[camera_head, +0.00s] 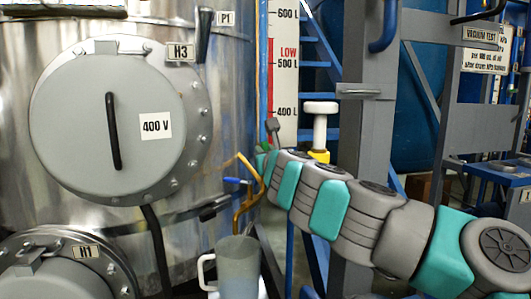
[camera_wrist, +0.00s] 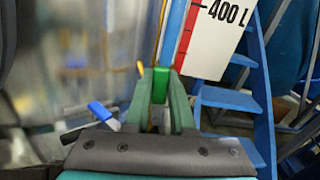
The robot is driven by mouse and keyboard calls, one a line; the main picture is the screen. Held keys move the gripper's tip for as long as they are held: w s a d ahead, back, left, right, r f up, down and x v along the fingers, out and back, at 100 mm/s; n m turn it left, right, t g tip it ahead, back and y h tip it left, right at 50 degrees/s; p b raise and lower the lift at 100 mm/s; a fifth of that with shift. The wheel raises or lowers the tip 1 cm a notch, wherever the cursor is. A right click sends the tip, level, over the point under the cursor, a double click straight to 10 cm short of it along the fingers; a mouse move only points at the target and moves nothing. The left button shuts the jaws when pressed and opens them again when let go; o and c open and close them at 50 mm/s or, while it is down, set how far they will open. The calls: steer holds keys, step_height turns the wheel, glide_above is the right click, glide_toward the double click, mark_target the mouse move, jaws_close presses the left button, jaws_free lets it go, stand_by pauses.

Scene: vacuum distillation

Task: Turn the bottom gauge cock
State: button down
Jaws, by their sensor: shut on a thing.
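The gauge scale board (camera_head: 284,70), white with a red band and litre marks, stands upright beside the steel tank; its lower part also shows in the wrist view (camera_wrist: 212,45). My gripper (camera_head: 264,152) is at the foot of the board, at the tank's right side. In the wrist view my gripper (camera_wrist: 161,90) has its two dark green fingers closed on a small bright green piece (camera_wrist: 161,79), which appears to be the handle of the bottom gauge cock. The cock's body is hidden behind the fingers. In the head view my arm and fingers cover the handle.
A blue-handled valve (camera_head: 237,181) on a yellow pipe (camera_head: 246,205) sits just left of my gripper; its blue handle (camera_wrist: 100,110) shows in the wrist view. A grey jug (camera_head: 238,262) stands below. Blue stairs (camera_head: 318,65) and a grey post (camera_head: 366,110) stand to the right.

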stand_by(0.3)
steer(key=c, duration=0.8)
jaws_free()
steer(key=shift+o, duration=0.2)
steer(key=shift+s, duration=0.1)
steer(key=v, duration=0.7)
steer(key=shift+s+b, duration=0.35)
steer(key=shift+b, duration=0.05)
steer(key=shift+d+r, duration=0.1)
